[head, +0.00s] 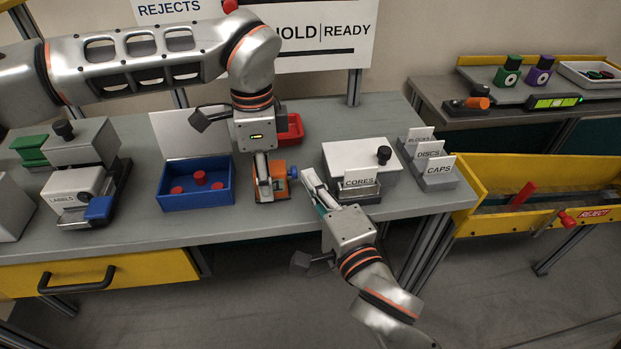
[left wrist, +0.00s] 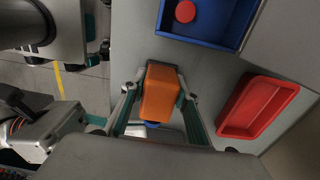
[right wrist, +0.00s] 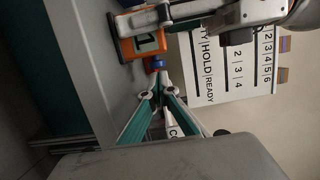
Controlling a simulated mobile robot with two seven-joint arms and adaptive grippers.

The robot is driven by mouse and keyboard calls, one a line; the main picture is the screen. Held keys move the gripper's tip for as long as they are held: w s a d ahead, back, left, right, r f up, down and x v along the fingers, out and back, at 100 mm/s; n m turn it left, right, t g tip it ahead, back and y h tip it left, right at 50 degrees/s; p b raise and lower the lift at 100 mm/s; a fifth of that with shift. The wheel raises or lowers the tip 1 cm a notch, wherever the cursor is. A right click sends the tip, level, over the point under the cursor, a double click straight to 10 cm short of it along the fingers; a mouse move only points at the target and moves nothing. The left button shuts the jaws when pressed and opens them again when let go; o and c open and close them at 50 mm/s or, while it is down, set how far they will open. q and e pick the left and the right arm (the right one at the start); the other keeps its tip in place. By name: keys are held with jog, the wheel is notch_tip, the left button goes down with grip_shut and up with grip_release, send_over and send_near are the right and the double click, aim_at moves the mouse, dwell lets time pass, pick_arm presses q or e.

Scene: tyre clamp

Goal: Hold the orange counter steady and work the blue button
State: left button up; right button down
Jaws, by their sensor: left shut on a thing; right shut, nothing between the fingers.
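The orange counter (head: 281,187) stands on the grey bench near its front edge, right of the blue bin. My left gripper (head: 263,190) is shut on it from above, with the fingers on opposite sides of its orange body (left wrist: 159,94) in the left wrist view. The blue button (head: 293,172) sticks out of the counter's right side; it also shows in the right wrist view (right wrist: 158,63). My right gripper (right wrist: 155,93) is shut and empty, its fingertips close to the button. I cannot tell whether they touch it.
The blue bin (head: 166,198) with red discs stands left of the counter. A red tray (head: 298,130) lies behind it. A white box with a black knob (head: 384,155) and a CORES card holder (head: 360,187) stand close right of my right gripper.

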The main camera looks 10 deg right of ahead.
jog(key=shift+w, duration=0.25)
jog(key=shift+a, duration=0.1)
